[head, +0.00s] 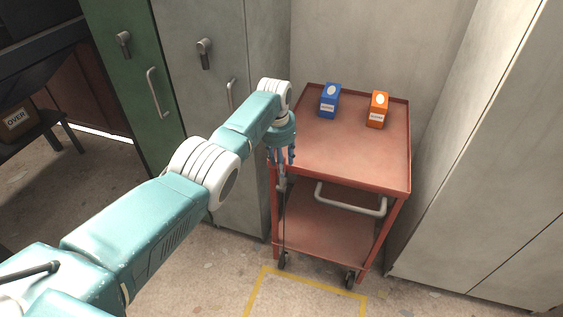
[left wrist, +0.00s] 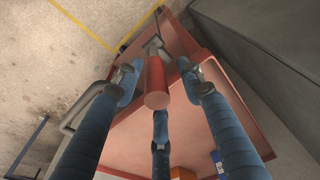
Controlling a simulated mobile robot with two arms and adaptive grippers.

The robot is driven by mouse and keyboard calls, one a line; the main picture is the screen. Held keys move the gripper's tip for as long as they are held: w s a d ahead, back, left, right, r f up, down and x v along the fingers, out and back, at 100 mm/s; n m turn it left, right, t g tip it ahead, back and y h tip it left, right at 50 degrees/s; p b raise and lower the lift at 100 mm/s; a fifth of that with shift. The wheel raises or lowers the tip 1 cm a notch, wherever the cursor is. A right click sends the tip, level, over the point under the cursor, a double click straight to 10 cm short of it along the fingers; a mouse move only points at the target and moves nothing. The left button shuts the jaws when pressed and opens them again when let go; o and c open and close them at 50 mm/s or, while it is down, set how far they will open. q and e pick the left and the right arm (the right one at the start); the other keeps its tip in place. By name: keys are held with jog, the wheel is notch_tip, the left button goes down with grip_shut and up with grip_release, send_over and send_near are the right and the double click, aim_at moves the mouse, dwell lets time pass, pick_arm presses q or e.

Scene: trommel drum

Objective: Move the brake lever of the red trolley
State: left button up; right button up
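The red trolley (head: 352,150) stands against the cabinets, with a top tray, a lower shelf and a pale push handle (head: 350,204). What looks like its brake lever, a thin upright rod (head: 284,222), runs down its near left corner. In the left wrist view a red cylindrical grip (left wrist: 155,84), seen end-on, tops the lever. My left gripper (head: 283,160) points down at the trolley's left edge. In the left wrist view its blue fingers (left wrist: 158,88) are spread around the red grip, with gaps visible; I cannot tell whether any finger touches it. My right gripper is out of view.
A blue box (head: 329,101) and an orange box (head: 377,110) stand at the back of the tray. Grey cabinets (head: 222,75) rise close at left, and another grey cabinet (head: 490,170) at right. Yellow floor tape (head: 305,278) marks clear floor in front.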

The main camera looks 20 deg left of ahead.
pick_arm(q)
jog(key=r, duration=0.4)
jog(key=s+r, duration=0.1)
jog(key=r, duration=0.6)
jog(key=shift+s+a+r, duration=0.2)
jog(key=shift+s+r, duration=0.05)
jog(key=shift+r, duration=0.15)
